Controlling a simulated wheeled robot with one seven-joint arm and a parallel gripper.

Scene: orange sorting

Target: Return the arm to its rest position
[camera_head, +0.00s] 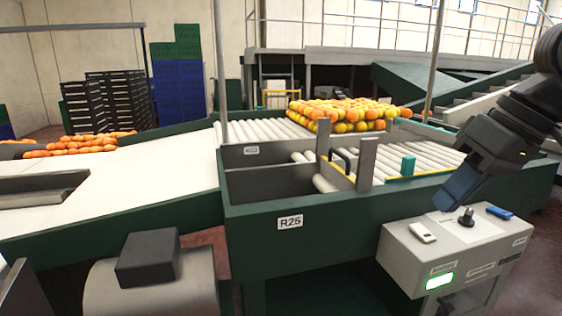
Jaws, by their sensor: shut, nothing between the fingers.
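My arm comes in from the right edge of the head view. My gripper (457,194) is at its lower end, with blue fingers pointing down and to the left. It is shut and holds nothing. It hangs just above the back left part of a grey control box (455,251), in front of the roller conveyor's right side. I cannot tell whether it touches anything.
The control box has a joystick (466,217), a white device (423,232), a blue item (500,212) and a lit green button (439,280). A white belt (150,180) runs left.

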